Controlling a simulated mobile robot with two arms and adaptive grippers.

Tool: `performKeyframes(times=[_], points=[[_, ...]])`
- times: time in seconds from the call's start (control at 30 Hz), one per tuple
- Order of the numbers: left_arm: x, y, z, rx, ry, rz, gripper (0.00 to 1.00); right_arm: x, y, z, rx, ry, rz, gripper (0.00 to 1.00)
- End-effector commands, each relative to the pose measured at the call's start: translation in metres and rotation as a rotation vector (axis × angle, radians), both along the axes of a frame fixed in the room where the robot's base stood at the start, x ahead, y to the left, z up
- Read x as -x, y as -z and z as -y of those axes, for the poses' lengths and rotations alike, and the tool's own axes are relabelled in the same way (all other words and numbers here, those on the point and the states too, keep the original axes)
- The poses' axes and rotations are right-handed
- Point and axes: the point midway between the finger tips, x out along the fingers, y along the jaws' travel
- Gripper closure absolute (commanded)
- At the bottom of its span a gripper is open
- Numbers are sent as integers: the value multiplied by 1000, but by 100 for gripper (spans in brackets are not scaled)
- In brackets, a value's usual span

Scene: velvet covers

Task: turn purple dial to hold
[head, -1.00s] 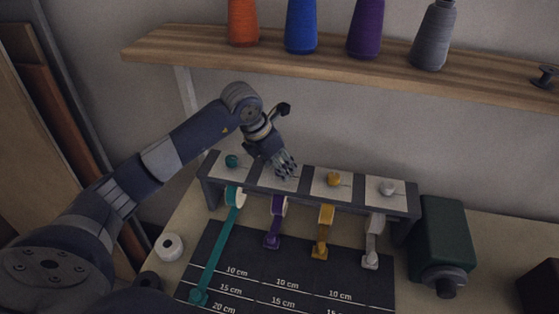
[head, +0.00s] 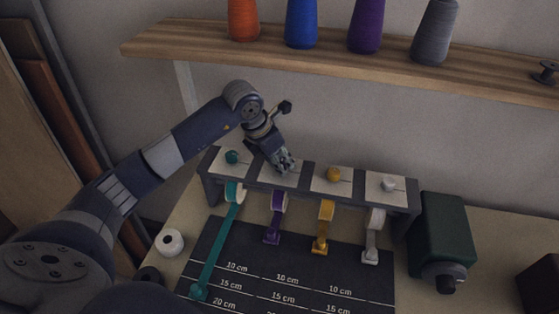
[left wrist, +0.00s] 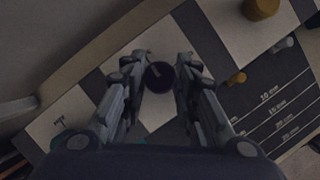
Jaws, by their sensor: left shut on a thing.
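The purple dial (left wrist: 160,75) sits on a white panel of the dial rack (head: 305,178). In the left wrist view it lies between the two fingers of my left gripper (left wrist: 161,80), which is shut on it. In the head view the left gripper (head: 284,163) covers the dial from above. A purple ribbon (head: 275,220) hangs from its spool below that panel, its end clip on the dark measuring mat (head: 250,255). The dial's pointer setting is too small to read. My right gripper is not in view.
Teal (head: 232,157), yellow (head: 333,174) and white (head: 388,184) dials stand on neighbouring panels. A shelf (head: 350,65) with thread cones runs above. A dark green box (head: 443,235) stands right of the rack, and a white roll (head: 170,242) lies at left.

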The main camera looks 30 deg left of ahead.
Motion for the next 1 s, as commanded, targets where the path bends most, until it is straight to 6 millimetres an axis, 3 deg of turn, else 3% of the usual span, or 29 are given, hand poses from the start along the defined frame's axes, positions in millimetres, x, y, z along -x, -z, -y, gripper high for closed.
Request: performKeyframes(times=[0.5, 1.0], points=[[-3, 2, -3, 0, 382, 5, 96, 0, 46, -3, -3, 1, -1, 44], [-5, 0, -3, 2, 857, 5, 96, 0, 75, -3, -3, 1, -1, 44]])
